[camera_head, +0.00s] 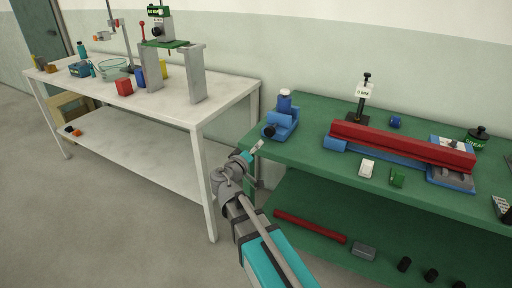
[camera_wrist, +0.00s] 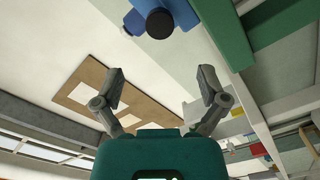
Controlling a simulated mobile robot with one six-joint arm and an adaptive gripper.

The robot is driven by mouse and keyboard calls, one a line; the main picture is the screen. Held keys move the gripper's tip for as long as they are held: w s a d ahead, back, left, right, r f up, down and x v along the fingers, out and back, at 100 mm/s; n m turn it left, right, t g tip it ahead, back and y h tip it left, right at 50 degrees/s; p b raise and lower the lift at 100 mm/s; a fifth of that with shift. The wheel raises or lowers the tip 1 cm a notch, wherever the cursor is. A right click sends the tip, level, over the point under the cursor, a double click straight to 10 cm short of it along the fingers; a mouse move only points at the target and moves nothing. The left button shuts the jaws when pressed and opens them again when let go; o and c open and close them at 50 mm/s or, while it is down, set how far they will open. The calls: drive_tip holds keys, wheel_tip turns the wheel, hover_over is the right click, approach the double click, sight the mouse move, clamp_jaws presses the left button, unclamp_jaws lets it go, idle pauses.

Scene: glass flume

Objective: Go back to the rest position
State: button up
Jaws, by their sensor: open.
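My gripper (camera_head: 257,147) is at the left end of the green bench, by its front left corner, in the head view. My arm reaches up to it from the bottom of the picture. In the wrist view my gripper (camera_wrist: 162,78) has its two grey fingers spread wide, with nothing between them. A blue device with a black knob (camera_head: 281,125) stands on the bench just beyond the fingers. It also shows at the top of the wrist view (camera_wrist: 160,20), apart from the fingers.
The green bench (camera_head: 300,160) carries a long red bar (camera_head: 400,145) on a blue base, a small stand (camera_head: 362,100) and small items. A white table (camera_head: 215,105) on the left holds a grey frame, a glass bowl and coloured blocks. Open floor (camera_head: 110,225) lies front left.

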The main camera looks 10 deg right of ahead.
drive_tip(key=s+d+f+g, duration=0.1)
drive_tip(key=d+f+m+g, duration=0.1)
drive_tip(key=d+f, duration=0.1)
drive_tip(key=s+d+f+m+g, duration=0.1)
drive_tip(key=d, duration=0.1)
drive_tip(key=shift+s+d+f+g, duration=0.25)
drive_tip(key=shift+s+g, duration=0.05)
drive_tip(key=shift+g, duration=0.1)
drive_tip(key=s+d+f+m+g+y, duration=0.2)
drive_tip(key=s+d+f+g+y, duration=0.3)
drive_tip(key=s+f+g, duration=0.45)
drive_tip(key=s+a+f+g+y, duration=0.1)
drive_tip(key=s+a+f+y, duration=0.25)
drive_tip(key=s+y, duration=0.3)
wheel_tip(320, 180, up, 20)
drive_tip(key=p, duration=2.1)
drive_tip(key=shift+s+d+n+h, duration=0.3)
drive_tip(key=shift+s+h, duration=0.05)
drive_tip(key=shift+h, duration=0.1)
